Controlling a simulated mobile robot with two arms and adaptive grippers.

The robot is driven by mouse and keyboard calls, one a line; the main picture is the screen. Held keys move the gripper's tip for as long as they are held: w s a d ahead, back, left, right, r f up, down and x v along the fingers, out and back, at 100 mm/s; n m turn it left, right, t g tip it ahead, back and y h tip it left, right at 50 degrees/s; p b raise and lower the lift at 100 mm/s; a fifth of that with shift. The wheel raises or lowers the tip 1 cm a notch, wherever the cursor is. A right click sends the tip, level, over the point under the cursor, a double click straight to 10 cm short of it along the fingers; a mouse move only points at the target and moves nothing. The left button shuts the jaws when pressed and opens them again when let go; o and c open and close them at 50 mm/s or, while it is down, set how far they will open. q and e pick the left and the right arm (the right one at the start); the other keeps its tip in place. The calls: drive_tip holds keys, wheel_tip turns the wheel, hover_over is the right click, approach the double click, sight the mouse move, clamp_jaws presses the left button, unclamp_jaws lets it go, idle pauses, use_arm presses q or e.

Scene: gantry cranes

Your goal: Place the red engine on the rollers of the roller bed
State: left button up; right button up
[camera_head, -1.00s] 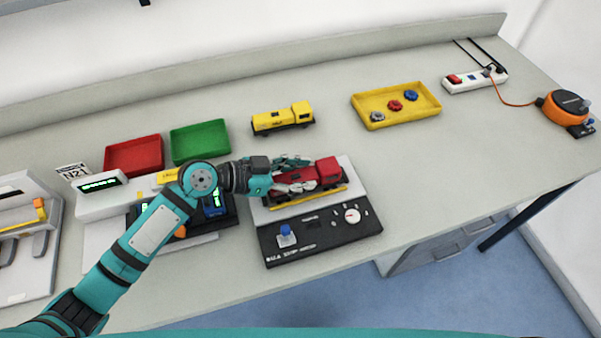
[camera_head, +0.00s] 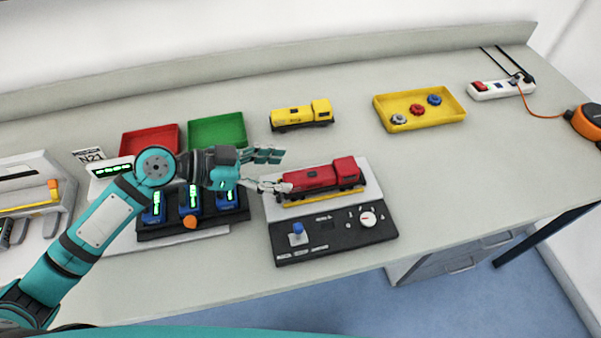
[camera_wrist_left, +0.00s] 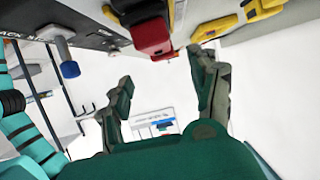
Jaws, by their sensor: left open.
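The red engine (camera_head: 322,177) sits upright on the roller bed (camera_head: 330,232), lengthwise above its yellow strip; the rollers under it are hidden. My left gripper (camera_head: 273,171) is open and empty beside the engine's left end, with its fingertips close to that end. I cannot tell if a fingertip touches it. In the left wrist view, the red engine (camera_wrist_left: 151,34) shows at the top, beyond the open left gripper (camera_wrist_left: 165,83). My right gripper is not in view.
A yellow engine (camera_head: 302,115) stands behind the roller bed. Red (camera_head: 150,140) and green (camera_head: 218,131) trays lie behind my left arm, near a charger with blue batteries (camera_head: 190,201). A yellow tray (camera_head: 446,119) holds small knobs. The table right of the bed is clear.

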use_arm(q)
drive_tip(key=shift+v, duration=1.35)
idle(1.3)
